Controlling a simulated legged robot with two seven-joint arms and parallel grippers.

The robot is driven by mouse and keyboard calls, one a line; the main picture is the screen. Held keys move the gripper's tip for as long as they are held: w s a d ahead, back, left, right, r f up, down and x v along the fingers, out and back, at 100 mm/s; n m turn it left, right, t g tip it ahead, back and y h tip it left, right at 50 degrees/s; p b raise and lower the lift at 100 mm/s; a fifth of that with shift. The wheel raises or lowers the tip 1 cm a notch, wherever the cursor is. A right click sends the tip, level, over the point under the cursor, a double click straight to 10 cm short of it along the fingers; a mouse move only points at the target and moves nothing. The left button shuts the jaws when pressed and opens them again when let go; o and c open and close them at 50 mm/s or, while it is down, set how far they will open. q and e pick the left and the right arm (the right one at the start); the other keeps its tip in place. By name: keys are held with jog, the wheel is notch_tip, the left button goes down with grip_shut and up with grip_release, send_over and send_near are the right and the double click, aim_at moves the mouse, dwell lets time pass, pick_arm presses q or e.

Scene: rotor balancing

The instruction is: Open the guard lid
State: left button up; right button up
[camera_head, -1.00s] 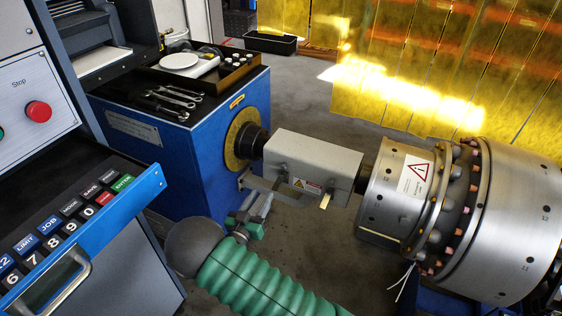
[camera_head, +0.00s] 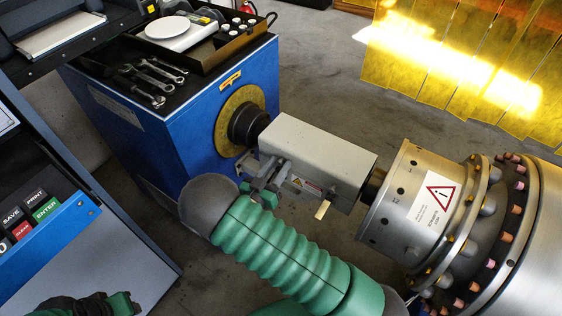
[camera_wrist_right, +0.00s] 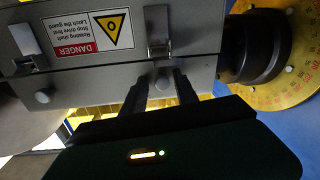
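The guard is a light grey box (camera_head: 320,150) over the shaft between the blue machine and the steel rotor. Its lid looks closed. My right gripper (camera_head: 268,170) is at the guard's front side, near its left end. In the right wrist view two dark fingers (camera_wrist_right: 162,90) stand apart, one on each side of a small round knob below a metal latch (camera_wrist_right: 157,40); contact cannot be told. A second latch (camera_wrist_right: 25,62) sits near the danger label (camera_wrist_right: 92,32). A green part of my left arm, seemingly its gripper (camera_head: 100,304), shows at the bottom left; its fingers are unclear.
The rotor (camera_head: 435,205) with its warning label stands to the right. The blue machine (camera_head: 225,115) carries wrenches (camera_head: 150,78) and a tray (camera_head: 215,50) on top. A control panel (camera_head: 45,230) is at left. Grey floor (camera_head: 330,70) lies behind the guard.

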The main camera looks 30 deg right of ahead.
jog(key=shift+a, duration=0.15)
jog(key=shift+w+a, duration=0.15)
jog(key=shift+a, duration=0.05)
jog(key=shift+c, duration=2.5)
jog(key=shift+d, duration=0.3)
grip_shut()
jog(key=shift+a, duration=0.15)
